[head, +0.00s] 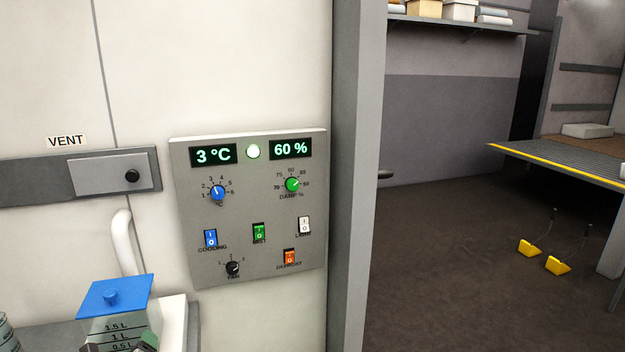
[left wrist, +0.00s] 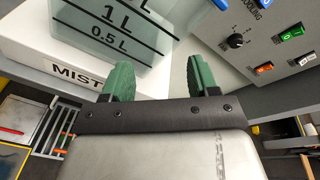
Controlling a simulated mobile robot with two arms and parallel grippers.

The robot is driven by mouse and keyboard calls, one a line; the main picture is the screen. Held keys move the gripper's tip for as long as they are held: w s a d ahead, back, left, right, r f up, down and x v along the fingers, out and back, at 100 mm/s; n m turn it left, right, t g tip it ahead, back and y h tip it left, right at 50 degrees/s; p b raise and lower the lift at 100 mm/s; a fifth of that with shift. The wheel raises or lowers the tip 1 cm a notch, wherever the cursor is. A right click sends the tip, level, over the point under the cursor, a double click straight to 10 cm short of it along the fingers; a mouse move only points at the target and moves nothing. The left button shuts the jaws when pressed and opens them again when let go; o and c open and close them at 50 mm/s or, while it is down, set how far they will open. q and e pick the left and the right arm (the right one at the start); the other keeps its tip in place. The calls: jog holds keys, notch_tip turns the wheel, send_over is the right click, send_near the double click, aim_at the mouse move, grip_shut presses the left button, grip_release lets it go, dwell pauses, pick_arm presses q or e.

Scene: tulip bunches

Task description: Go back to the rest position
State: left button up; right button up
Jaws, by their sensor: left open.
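My left gripper (left wrist: 157,82) shows in the left wrist view with its two green fingers apart and nothing between them. In the head view only a bit of it (head: 148,342) shows at the bottom edge, in front of the clear tank (head: 97,328) with a blue lid (head: 113,297). In the left wrist view the tank (left wrist: 75,38) stands on a white base (left wrist: 40,62) marked "MIST", just beyond the fingers; I cannot tell whether they touch it. My right gripper is in neither view.
A grey control panel (head: 262,222) on the wall reads 3 °C and 60 %, with dials, rocker switches and a lit lamp (head: 253,152). A white pipe (head: 123,243) runs down to the left.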

pick_arm(q)
jog(key=s+d+f+n+g+h, duration=0.1)
jog(key=s+d+f+n+g, duration=0.2)
jog(key=s+f, duration=0.6)
jog(key=s+d+f+n+g+h, duration=0.15)
jog(key=s+f+n, duration=0.4)
jog(key=f, duration=0.75)
jog(key=s+d+f+n+g, duration=0.1)
jog(key=s+f+n+g, duration=0.25)
jog(key=s+f, duration=0.55)
jog(key=s+d+f+n+g, duration=0.2)
jog(key=s+d+f+n, duration=0.1)
jog(key=s, duration=0.6)
jog(key=s+d+f+n+g+h, duration=0.1)
jog(key=s+d+f+n+g, duration=0.1)
jog(key=s+f, duration=0.4)
jog(key=s+d+f+n+g+h, duration=0.1)
jog(key=s+d+f+n, duration=0.3)
jog(key=s, duration=1)
jog(key=shift+d+f+n+g, duration=0.25)
jog(key=shift+f+n+g, duration=0.25)
jog(key=shift+f, duration=0.25)
